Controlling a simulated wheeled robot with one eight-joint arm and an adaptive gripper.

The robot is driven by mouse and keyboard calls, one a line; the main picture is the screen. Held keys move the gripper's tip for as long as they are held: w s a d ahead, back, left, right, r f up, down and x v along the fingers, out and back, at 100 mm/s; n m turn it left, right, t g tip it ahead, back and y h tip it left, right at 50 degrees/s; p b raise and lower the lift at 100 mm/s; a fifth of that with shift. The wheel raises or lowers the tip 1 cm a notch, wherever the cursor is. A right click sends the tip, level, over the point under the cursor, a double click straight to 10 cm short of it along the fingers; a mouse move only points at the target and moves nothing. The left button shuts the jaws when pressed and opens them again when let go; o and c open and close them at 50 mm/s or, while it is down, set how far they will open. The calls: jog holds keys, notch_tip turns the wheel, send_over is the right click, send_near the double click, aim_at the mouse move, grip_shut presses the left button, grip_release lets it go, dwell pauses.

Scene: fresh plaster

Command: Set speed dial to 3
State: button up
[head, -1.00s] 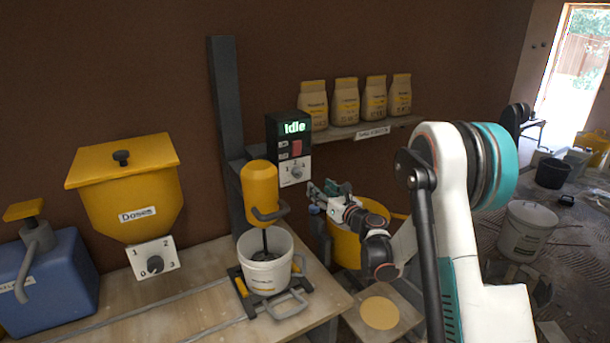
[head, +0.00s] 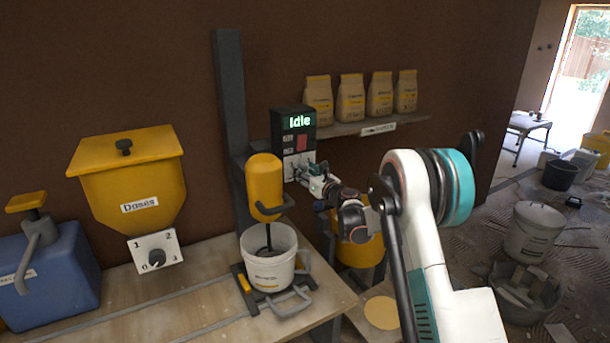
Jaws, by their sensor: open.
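The control box (head: 277,125) is mounted by the dark post and its green display reads "Idle". It has a red switch (head: 301,143) and a white dial plate below. The speed dial plate (head: 288,171) is now mostly covered by my gripper (head: 302,167), so I cannot read the dial's setting. My gripper is open, with its fingers at the dial plate. I cannot tell whether the fingers touch the knob.
A yellow mixer (head: 263,185) hangs over a white bucket (head: 269,265) on the bench, just left of my gripper. Several paper bags (head: 351,98) stand on a shelf (head: 352,128) above my arm. A yellow hopper (head: 130,185) with its own dial (head: 156,257) is at left.

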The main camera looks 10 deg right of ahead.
jog(key=shift+w+a, duration=0.1)
jog(key=shift+w, duration=0.2)
jog(key=c, duration=1.1)
